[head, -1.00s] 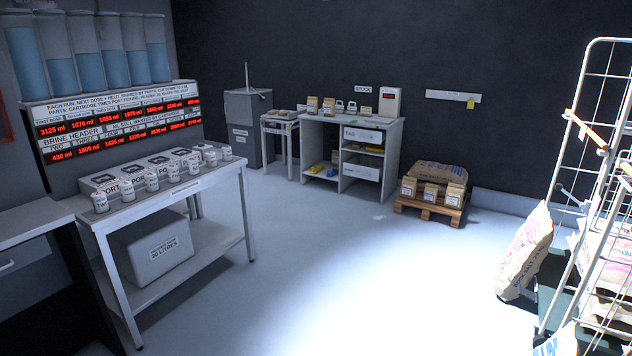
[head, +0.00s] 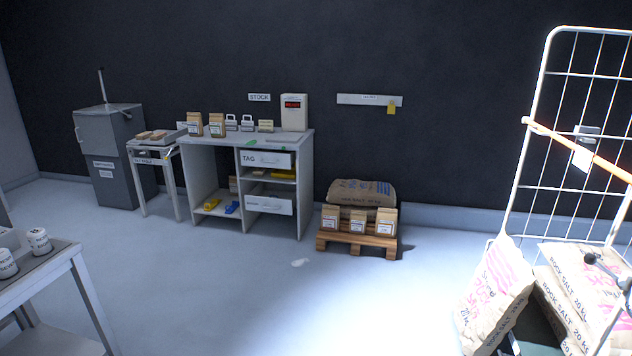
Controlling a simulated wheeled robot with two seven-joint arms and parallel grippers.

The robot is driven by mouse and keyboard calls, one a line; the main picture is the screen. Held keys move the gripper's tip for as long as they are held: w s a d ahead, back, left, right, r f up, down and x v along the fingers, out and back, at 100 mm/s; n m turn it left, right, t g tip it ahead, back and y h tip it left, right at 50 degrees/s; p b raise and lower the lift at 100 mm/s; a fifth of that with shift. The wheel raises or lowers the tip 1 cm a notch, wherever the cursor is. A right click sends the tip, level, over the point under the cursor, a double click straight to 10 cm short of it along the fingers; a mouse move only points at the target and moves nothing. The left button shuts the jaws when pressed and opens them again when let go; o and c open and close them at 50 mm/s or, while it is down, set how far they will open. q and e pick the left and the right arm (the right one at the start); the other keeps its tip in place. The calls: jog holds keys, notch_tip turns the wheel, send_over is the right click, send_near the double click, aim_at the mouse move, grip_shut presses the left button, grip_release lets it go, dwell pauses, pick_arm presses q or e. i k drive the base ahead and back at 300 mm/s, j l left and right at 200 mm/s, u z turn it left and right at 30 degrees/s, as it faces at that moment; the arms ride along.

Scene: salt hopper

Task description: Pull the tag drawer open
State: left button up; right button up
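The tag drawer (head: 266,160) is a white drawer front marked TAG, at the upper right of the white stock bench (head: 308,185) against the back wall. It looks closed, flush with the bench front. A second white labelled drawer (head: 268,204) sits lower in the same column, with a shelf holding yellow items between them. Neither of my grippers shows in the head view, and the bench is well ahead of me across the floor.
A pallet (head: 357,240) with a sack and small bags stands right of the bench. A wire cage trolley (head: 545,130) and salt sacks (head: 497,290) are at right. A white table (head: 75,265) is near left. The floor (head: 230,295) between is mostly clear, with a small pale patch.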

aim_at(267, 157)
jog(key=i+j+z, duration=0.1)
jog(key=i+z, duration=0.3)
jog(key=i, duration=1.85)
jog(key=i+u, duration=0.15)
jog(key=i, duration=0.4)
jog(key=i+u, duration=0.15)
jog(key=i, duration=0.4)
jog(key=i+l+u, duration=0.15)
jog(key=i, duration=0.4)
jog(key=i+l+u, duration=0.15)
jog(key=i, duration=0.4)
